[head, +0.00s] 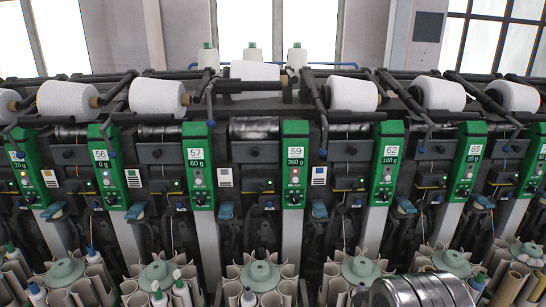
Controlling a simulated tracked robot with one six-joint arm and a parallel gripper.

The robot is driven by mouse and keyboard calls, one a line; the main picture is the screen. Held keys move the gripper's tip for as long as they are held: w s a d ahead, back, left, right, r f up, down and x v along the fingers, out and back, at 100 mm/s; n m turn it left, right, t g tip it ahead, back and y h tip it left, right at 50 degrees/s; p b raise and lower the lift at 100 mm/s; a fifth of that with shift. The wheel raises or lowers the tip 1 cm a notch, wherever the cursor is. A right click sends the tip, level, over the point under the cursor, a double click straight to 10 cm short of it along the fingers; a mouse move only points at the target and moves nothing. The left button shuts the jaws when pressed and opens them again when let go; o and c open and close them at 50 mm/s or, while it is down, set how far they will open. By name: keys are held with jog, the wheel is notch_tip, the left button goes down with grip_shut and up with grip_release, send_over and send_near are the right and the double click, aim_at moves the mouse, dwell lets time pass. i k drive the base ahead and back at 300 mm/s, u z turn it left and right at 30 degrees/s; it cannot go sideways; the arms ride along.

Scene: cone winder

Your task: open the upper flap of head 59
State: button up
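The green panel of head 59 (295,165) stands upright near the middle of the head view. It carries the labels 59 and 360 g, with a reddish light below them. Left of it is a dark block with a small round knob (254,152), under a shiny bare drum (254,128). A similar dark block (346,152) is on its right. I cannot tell which part is the upper flap, or whether it is open or shut. My gripper is not in view. A shiny rounded part (425,290), perhaps of my arm, shows at the bottom right.
Neighbouring green panels 57 (198,165) and 62 (386,163) flank head 59. White yarn cones (352,95) rest along the top among dark arms. Below, round green-centred holders (260,277) with pale tubes stand in a row in front of the machine.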

aim_at(255, 151)
jog(key=z, duration=0.15)
jog(key=k, duration=1.2)
jog(key=u, duration=1.15)
jog(key=i, duration=1)
jog(key=u, duration=0.1)
